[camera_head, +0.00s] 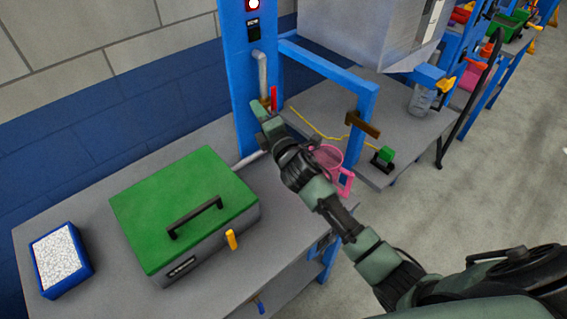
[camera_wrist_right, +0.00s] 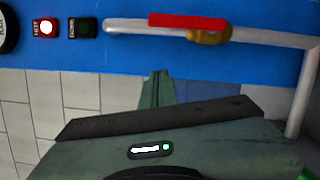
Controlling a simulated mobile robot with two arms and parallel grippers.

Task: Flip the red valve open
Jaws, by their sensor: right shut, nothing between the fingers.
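The red valve handle (camera_head: 274,98) stands upright on the blue post, beside the grey pipe (camera_head: 263,75). In the right wrist view the red handle (camera_wrist_right: 187,20) lies parallel to the pipe (camera_wrist_right: 140,28), next to the brass valve body (camera_wrist_right: 210,37). My right gripper (camera_head: 259,108) is at the valve in the head view, close to the handle's lower end and partly covering the valve. In the wrist view its fingertips (camera_wrist_right: 156,74) are together and empty, apart from the handle. I cannot tell whether they touch the pipework. My left gripper is not in view.
A green-lidded box (camera_head: 185,205) and a blue tray of white granules (camera_head: 60,262) stand on the left bench. A blue frame (camera_head: 330,68) rises right of the valve. A pink jug (camera_head: 328,158) is behind my right arm. A red light (camera_wrist_right: 46,27) glows on the post.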

